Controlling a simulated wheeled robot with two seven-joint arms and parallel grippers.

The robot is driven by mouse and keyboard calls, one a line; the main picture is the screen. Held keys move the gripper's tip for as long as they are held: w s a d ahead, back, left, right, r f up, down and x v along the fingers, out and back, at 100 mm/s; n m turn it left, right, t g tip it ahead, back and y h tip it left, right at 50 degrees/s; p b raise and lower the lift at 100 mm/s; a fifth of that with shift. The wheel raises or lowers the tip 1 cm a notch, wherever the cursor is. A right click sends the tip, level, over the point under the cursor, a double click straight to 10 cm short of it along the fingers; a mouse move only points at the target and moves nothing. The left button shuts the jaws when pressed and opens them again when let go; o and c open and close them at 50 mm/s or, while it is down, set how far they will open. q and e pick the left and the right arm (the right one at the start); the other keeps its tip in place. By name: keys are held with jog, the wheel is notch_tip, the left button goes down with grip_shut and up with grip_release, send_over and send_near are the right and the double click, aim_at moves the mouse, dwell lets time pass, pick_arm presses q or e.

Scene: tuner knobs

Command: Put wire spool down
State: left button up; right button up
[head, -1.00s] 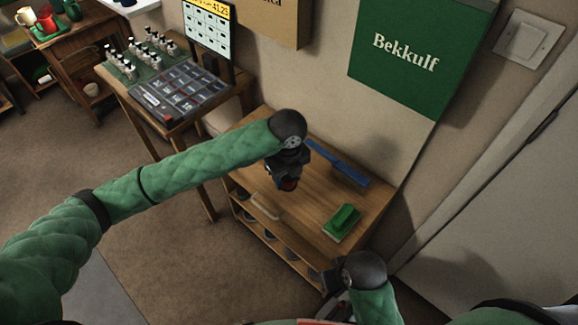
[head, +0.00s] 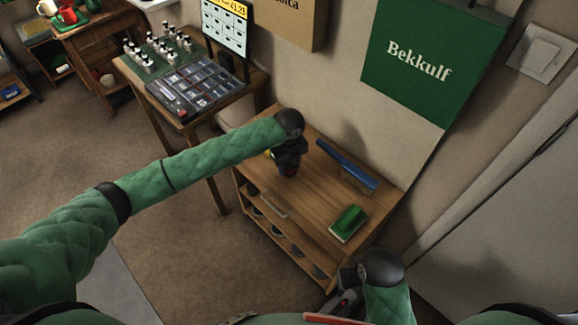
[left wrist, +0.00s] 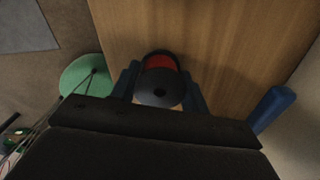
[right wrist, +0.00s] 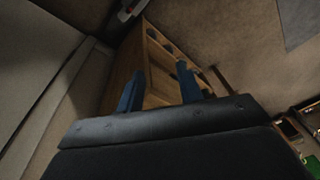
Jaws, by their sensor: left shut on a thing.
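The wire spool (left wrist: 159,87), dark with a red winding, shows in the left wrist view between the two blue fingers of my left gripper (left wrist: 160,90). My left gripper is shut on it. I cannot tell whether the spool touches the wood. My right gripper (right wrist: 158,90) has its blue fingers apart with nothing seen between them; in the head view it is low, by the bench's front right.
A green block-like brush (head: 348,222) and a long blue object (head: 347,166) lie on the bench top. A shelf with several compartments is below. The wall is behind.

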pick_arm(q)
jog(key=shift+f, duration=0.95)
jog(key=o, duration=1)
pick_arm(e)
jog(key=shift+w+d+f, duration=0.15)
jog(key=shift+w+f, duration=0.2)
jog(key=shift+f, duration=0.15)
jog(key=shift+s, duration=0.1)
